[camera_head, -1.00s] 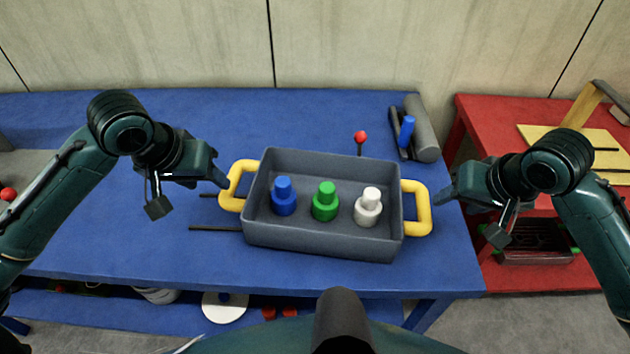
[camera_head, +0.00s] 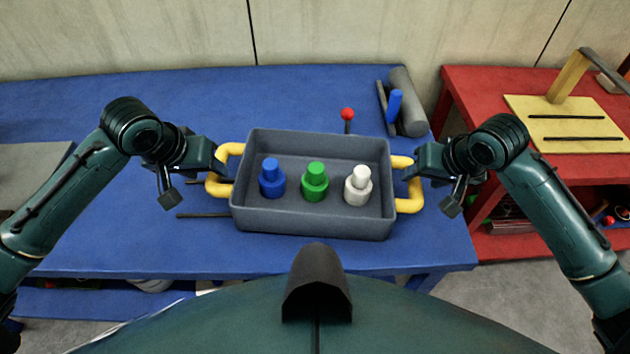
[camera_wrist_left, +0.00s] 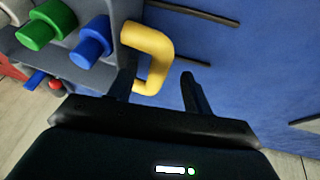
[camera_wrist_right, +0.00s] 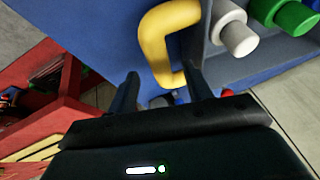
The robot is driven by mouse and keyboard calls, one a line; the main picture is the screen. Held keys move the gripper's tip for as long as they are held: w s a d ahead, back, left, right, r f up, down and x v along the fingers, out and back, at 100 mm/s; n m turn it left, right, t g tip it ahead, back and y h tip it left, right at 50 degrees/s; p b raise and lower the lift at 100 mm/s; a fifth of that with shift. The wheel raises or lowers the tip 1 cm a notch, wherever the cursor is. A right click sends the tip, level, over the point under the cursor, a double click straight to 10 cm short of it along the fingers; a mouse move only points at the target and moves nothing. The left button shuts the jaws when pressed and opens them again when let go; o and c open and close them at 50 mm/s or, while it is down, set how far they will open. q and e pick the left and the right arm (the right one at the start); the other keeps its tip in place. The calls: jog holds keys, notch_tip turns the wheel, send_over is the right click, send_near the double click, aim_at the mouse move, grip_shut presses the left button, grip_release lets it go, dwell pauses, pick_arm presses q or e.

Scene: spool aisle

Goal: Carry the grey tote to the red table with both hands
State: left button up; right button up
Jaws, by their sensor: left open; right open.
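The grey tote (camera_head: 312,223) stands on the blue table (camera_head: 120,238). It holds a blue piece (camera_head: 271,180), a green piece (camera_head: 314,183) and a white piece (camera_head: 358,187) in a row. A yellow handle sticks out at its left end (camera_head: 214,188) and another at its right end (camera_head: 410,205). My left gripper (camera_wrist_left: 157,80) is open at the left handle (camera_wrist_left: 160,50), which reaches between its fingers. My right gripper (camera_wrist_right: 163,75) is open at the right handle (camera_wrist_right: 153,40), which also reaches between its fingers. Whether any finger touches is unclear.
The red table (camera_head: 470,90) is to the right, past a gap, with a yellow board (camera_head: 570,125) carrying an upright frame. A red-knobbed stick (camera_head: 347,115) and a grey cylinder (camera_head: 407,100) are behind the tote. Dark rods (camera_head: 200,215) lie left of it.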

aim_at(219, 179)
pick_arm(q)
jog(key=x, duration=0.6)
jog(key=shift+w+f, duration=0.2)
jog(key=shift+f, duration=0.15)
pick_arm(e)
jog(key=x, duration=0.6)
jog(key=shift+w+a+f, duration=0.1)
jog(key=shift+w+f, duration=0.05)
jog(key=shift+f, duration=0.15)
pick_arm(q)
grip_shut()
pick_arm(e)
grip_shut()
pick_arm(q)
jog(key=shift+w+r, duration=0.15)
jog(key=shift+r, duration=0.15)
pick_arm(e)
jog(key=shift+w+r, duration=0.1)
jog(key=shift+r, duration=0.15)
